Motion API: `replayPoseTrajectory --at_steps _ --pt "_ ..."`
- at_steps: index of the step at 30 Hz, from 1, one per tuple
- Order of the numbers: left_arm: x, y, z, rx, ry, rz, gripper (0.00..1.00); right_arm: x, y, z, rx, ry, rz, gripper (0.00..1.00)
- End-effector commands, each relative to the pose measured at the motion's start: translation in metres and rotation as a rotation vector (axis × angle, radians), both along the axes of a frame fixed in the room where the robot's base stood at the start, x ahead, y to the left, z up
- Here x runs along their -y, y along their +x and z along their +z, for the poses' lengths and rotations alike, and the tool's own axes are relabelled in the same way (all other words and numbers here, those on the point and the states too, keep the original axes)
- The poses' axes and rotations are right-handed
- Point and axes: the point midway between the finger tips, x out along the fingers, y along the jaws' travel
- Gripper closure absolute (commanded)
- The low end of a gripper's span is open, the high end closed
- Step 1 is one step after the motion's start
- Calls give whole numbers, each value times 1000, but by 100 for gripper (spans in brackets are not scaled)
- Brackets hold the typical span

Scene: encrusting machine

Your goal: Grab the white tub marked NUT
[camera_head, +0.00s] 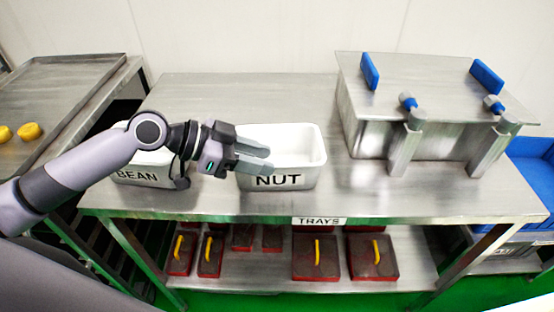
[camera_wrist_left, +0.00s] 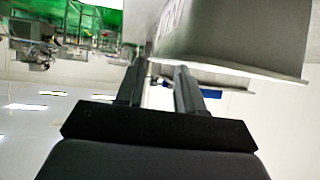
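The white tub marked NUT (camera_head: 301,179) stands upright on the steel table, with its open top up and its lettered side facing me. My left gripper (camera_head: 270,160) comes in from the left, over the tub's left part near the front rim. Its two fingers are apart. In the left wrist view the tub (camera_wrist_left: 235,30) fills the upper right, appearing upside down, with its rim beyond the fingertips (camera_wrist_left: 160,66). I cannot tell whether the rim lies between the fingers or whether they touch it. My right gripper is in neither view.
A tub marked BEAN (camera_head: 138,177) stands left of the NUT tub, partly behind my left arm. A steel box with blue handles (camera_head: 375,130) stands at the right. The table (camera_head: 400,200) is clear at the front right. Red trays with yellow handles (camera_head: 317,262) lie on the shelf below.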

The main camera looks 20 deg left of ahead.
Motion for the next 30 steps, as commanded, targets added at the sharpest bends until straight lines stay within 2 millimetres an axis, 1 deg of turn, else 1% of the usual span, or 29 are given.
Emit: replayPoseTrajectory --at_steps 1,3,7,16,17,18,19,20,30 --pt "7 3 -2 -1 -3 -2 63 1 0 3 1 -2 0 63" --pt "15 7 -8 0 -2 -2 63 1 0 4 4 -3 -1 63" --pt "25 12 -16 0 -2 0 63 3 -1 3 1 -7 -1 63" --pt "28 14 -19 0 0 1 63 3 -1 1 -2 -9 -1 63" --pt "28 14 -19 0 0 1 69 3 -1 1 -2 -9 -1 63" --pt "28 14 -19 0 0 1 82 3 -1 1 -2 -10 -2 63" --pt "28 14 -19 0 0 1 92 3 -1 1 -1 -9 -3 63" --pt "28 14 -19 0 0 1 100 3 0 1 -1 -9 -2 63" --pt "28 14 -19 -1 1 1 100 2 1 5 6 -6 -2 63"
